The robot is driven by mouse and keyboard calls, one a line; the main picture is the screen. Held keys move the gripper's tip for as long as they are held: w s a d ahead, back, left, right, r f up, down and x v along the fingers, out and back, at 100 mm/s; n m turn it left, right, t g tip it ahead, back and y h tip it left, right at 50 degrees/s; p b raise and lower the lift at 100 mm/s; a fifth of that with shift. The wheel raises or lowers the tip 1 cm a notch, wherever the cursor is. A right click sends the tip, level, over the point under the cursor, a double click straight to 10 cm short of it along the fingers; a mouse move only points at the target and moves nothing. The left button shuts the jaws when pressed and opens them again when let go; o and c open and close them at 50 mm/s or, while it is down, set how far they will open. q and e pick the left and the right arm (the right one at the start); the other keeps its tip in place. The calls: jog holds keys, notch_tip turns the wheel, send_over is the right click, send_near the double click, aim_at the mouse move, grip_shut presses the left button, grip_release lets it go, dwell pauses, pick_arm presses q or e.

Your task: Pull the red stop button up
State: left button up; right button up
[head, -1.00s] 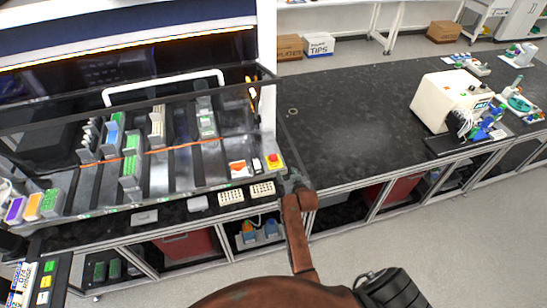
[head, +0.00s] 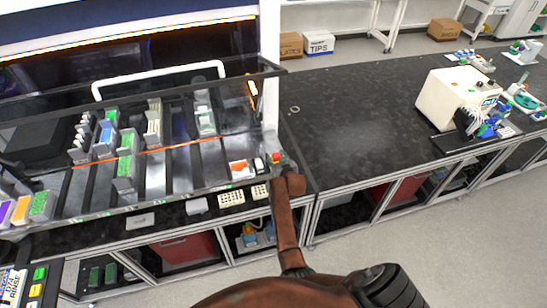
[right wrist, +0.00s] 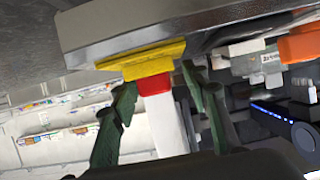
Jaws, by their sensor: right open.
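The red stop button (head: 276,157) is at the right front corner of the workstation deck, partly covered by my right gripper (head: 284,168) in the head view. In the right wrist view the red button (right wrist: 154,86) shows under its yellow base (right wrist: 154,62), in an upside-down-looking picture. My right gripper (right wrist: 160,98) is open, with one dark green finger on each side of the button. I see gaps between the fingers and the red part, and nothing is held. My left gripper is not in view.
The deck's front edge (head: 150,205) runs beside the button, and the white upright post (head: 270,80) stands just behind it. An orange-and-white block (head: 240,168) lies to its left. White well racks (head: 231,198) sit in front. The black bench (head: 360,120) to the right is largely clear.

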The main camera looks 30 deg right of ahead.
jog(key=shift+d+r, duration=0.1)
jog(key=shift+s+d, duration=0.15)
jog(key=shift+s, duration=0.05)
jog(key=shift+c, duration=1)
grip_shut()
